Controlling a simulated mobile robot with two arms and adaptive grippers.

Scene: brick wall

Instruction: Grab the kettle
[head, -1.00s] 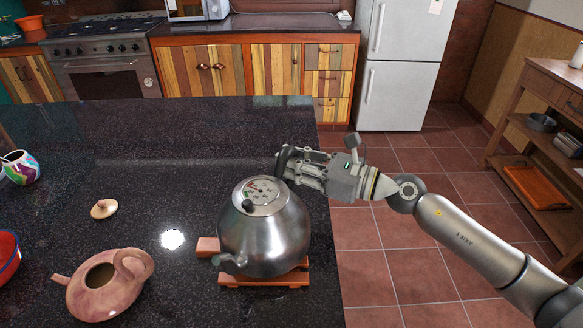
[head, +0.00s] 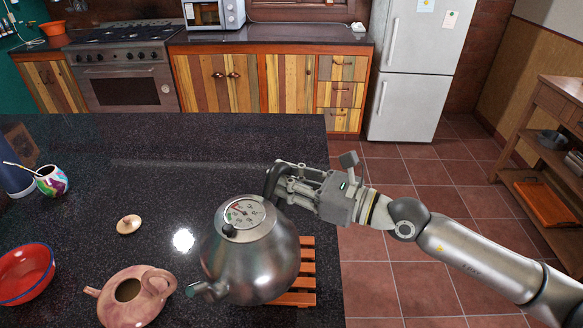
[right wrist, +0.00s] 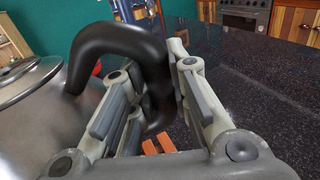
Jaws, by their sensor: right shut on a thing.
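The steel kettle (head: 252,262), with a dial on its lid and a black handle, is at the front of the dark counter in the head view. Its spout points to the lower left. My right gripper (head: 283,180) is shut on the kettle's black handle, at the kettle's upper right. In the right wrist view the black handle (right wrist: 125,42) passes between the fingers of my right gripper (right wrist: 150,85), with the kettle body (right wrist: 35,105) at left. The kettle overlaps a wooden trivet in the picture; its underside is hidden, so I cannot tell how high it is. My left gripper is not in view.
The slatted wooden trivet (head: 307,270) shows right of the kettle, near the counter's right edge. A clay teapot (head: 133,300), its loose lid (head: 129,224), a red bowl (head: 25,275) and a colourful cup (head: 51,180) stand to the left. The counter behind is clear.

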